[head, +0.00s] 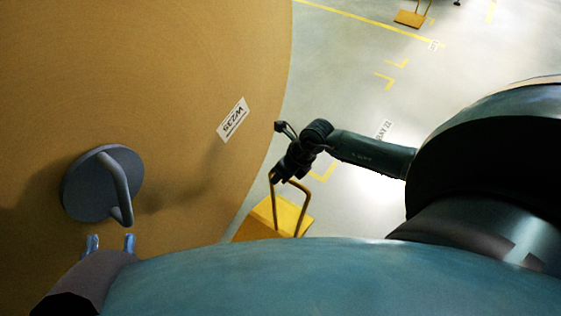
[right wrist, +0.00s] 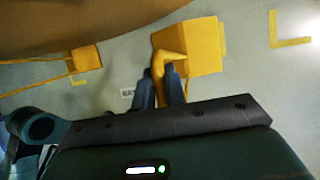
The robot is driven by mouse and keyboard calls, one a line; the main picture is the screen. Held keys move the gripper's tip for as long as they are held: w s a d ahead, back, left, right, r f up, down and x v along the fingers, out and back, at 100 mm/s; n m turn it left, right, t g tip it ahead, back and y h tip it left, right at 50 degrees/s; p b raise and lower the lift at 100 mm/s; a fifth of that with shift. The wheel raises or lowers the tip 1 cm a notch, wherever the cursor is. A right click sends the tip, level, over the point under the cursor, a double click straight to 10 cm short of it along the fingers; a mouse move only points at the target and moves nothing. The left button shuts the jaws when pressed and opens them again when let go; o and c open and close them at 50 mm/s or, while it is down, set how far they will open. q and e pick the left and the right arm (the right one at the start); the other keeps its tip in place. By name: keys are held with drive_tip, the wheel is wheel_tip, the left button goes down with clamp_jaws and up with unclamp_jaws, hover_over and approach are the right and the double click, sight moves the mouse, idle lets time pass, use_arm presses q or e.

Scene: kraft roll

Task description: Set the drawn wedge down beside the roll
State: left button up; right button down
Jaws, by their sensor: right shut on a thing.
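The kraft roll (head: 200,60) fills the left of the head view, its round face turned to me. The yellow wedge (head: 262,221) with its tall loop handle is at the roll's lower right edge. My right gripper (head: 276,177) is shut on the top of the handle. The right wrist view shows the handle (right wrist: 170,58) between the fingers (right wrist: 162,88) and the wedge body (right wrist: 203,48) beyond. I cannot tell whether the wedge touches the floor or the roll. My left gripper (head: 111,243) is open and empty, below the grey handle on the roll's face.
A grey disc with a bar handle (head: 103,184) sits on the roll's face near a white label (head: 232,120). Yellow corner marks (head: 325,171) lie on the grey floor. Another yellow wedge (head: 410,18) stands far back. One more yellow block (right wrist: 86,59) shows in the right wrist view.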

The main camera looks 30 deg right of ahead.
use_arm(q)
drive_tip(key=shift+f+b, duration=0.3)
drive_tip(key=shift+b, duration=0.15)
use_arm(e)
drive_tip(key=shift+s+f, duration=0.2)
drive_tip(key=shift+f, duration=0.35)
drive_tip(key=shift+s+f, duration=0.15)
drive_tip(key=shift+f, duration=0.35)
drive_tip(key=c, duration=1.6)
unclamp_jaws()
drive_tip(key=shift+w+f, duration=0.2)
drive_tip(key=shift+c, duration=0.2)
drive_tip(key=shift+o, duration=1.4)
drive_tip(key=shift+r, duration=0.25)
use_arm(q)
drive_tip(key=shift+w, duration=0.2)
